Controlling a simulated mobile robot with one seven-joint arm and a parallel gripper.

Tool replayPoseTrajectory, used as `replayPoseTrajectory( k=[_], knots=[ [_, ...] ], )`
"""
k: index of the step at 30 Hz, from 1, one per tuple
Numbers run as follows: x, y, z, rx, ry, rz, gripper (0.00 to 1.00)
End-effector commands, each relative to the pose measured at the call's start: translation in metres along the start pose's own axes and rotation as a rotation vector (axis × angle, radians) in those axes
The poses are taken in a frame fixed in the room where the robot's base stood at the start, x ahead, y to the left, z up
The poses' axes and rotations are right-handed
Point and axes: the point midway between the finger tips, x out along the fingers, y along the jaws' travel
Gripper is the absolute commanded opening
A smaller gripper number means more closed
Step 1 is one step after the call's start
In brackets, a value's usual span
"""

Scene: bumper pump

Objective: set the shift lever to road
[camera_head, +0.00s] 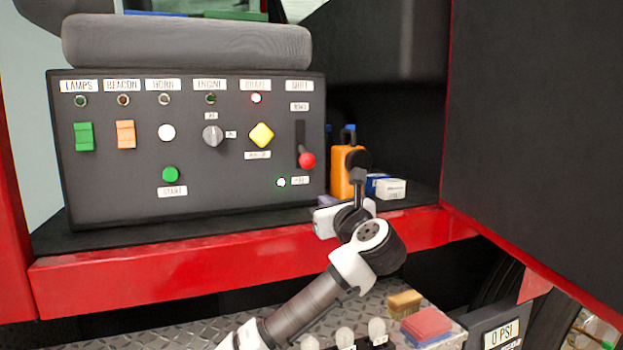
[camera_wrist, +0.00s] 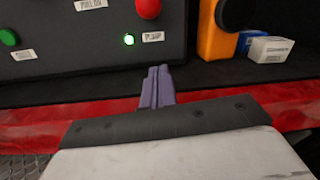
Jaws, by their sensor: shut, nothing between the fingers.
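The shift lever (camera_head: 308,160) has a red knob and sits at the lower end of its vertical slot, at the right of the dark control panel (camera_head: 230,185). A label is above the slot, and a lit green lamp (camera_head: 281,182) with a label is below it. The knob (camera_wrist: 148,8) is partly cut off at the top of the wrist view. My gripper (camera_wrist: 157,70) is shut and empty, its purple fingers pointing at the panel's lower edge, below the knob and apart from it. In the head view my gripper (camera_head: 326,201) is low, right of the panel.
A red beam (camera_head: 180,257) runs along the shelf's front. A yellow diamond button (camera_head: 261,135) is left of the lever.

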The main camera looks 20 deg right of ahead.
Motion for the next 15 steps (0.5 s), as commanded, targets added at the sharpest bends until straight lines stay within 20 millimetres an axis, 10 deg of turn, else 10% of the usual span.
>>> replayPoseTrajectory(
  k=[15],
  knots=[
    [0.05, 0.0, 0.003, -0.004, 0.003, 0.001, 0.0]
  ],
)
